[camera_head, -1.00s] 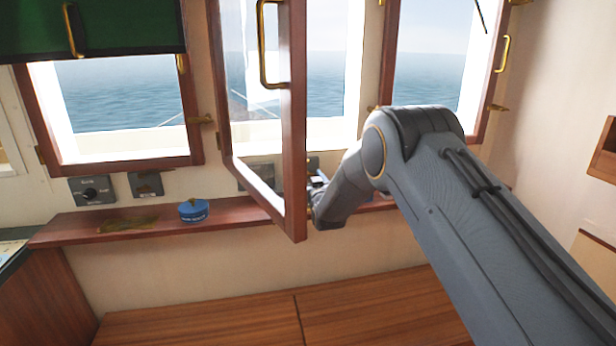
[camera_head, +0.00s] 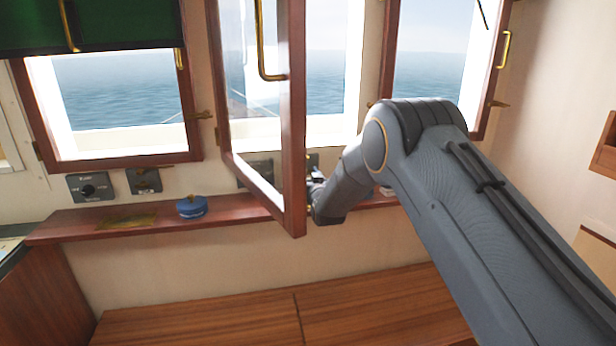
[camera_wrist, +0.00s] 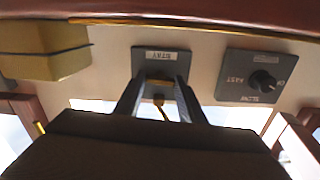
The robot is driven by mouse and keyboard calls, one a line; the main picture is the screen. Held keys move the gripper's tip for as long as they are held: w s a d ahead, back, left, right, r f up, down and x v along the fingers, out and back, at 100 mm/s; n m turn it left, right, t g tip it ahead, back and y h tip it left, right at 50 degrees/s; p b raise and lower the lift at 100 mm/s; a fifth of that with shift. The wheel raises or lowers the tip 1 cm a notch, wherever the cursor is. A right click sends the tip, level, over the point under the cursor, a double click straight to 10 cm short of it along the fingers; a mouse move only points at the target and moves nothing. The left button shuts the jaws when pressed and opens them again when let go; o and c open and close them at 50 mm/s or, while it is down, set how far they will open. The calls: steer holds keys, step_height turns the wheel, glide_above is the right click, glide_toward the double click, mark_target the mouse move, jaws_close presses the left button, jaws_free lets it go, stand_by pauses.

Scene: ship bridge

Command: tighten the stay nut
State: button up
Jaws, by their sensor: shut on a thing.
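In the wrist view a dark plate (camera_wrist: 147,53) labelled STAY is fixed to the pale wall. My gripper (camera_wrist: 160,80) reaches to this plate, one finger on each side of its middle. The fingers are closed on the small stay nut at the plate, which is mostly hidden between the fingertips. A small brass piece (camera_wrist: 159,101) shows between the fingers, just beyond the plate's edge.
A dark panel with a black knob (camera_wrist: 263,80) is beside the plate, and a yellowish box (camera_wrist: 35,58) is on the other side. A blue tin (camera_head: 192,207) stands on the wooden shelf (camera_head: 75,228). The open window sash stands close to my forearm.

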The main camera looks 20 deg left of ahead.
steer(key=m+b, duration=0.5)
steer(key=shift+f, duration=0.2)
steer(key=m+b, duration=0.4)
steer(key=b, duration=0.1)
steer(key=m+b, duration=0.3)
steer(key=m, duration=0.1)
steer(key=shift+b, duration=0.3)
steer(key=m+b, duration=0.3)
steer(key=shift+m, duration=0.4)
steer(key=shift+b, duration=0.3)
steer(key=o, duration=1)
steer(key=shift+d, duration=0.1)
steer(key=shift+o, duration=0.2)
steer(key=shift+r, duration=0.1)
